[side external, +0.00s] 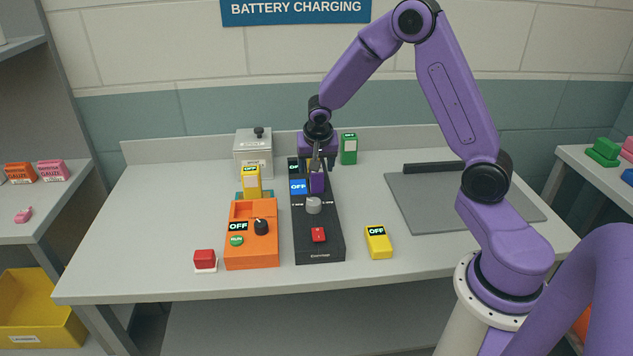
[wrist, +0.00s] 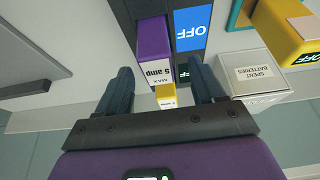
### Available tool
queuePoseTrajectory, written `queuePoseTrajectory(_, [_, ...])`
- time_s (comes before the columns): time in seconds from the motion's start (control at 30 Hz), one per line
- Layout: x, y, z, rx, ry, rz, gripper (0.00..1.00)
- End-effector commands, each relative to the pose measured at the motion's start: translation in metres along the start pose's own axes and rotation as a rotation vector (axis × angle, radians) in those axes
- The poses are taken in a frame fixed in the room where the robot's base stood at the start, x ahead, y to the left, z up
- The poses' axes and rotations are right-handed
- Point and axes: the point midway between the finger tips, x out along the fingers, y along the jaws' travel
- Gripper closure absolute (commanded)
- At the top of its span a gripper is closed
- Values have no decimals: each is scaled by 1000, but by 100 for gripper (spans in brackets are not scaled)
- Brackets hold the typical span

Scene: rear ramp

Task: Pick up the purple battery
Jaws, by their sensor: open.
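The purple battery (wrist: 153,42) has a pale label reading "MAX 5 amp". It stands in the black charger (side external: 320,246), and its purple top part also shows in the side view (side external: 317,184). My gripper (wrist: 161,66) is open, with its two dark fingers apart on either side of the battery's near end in the wrist view. I cannot tell whether either finger touches it. In the side view my gripper (side external: 316,160) is right above and behind the battery, pointing down. A yellow block (wrist: 165,96) shows just beyond the purple battery.
A grey spent-batteries box (side external: 252,154) and a green battery (side external: 348,149) stand behind. A red button (side external: 204,260) sits front left.

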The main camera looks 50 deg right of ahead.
Motion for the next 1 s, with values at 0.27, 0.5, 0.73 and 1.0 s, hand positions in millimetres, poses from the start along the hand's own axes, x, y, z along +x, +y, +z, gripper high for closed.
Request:
queuePoseTrajectory(0.27, [31,3,1,0,-1,2,32])
queuePoseTrajectory(0.5, [34,3,1,0,0,-1,32])
queuePoseTrajectory(0.73, [34,3,1,0,0,0,84])
queuePoseTrajectory(1.0, [33,3,0,0,1,-1,100])
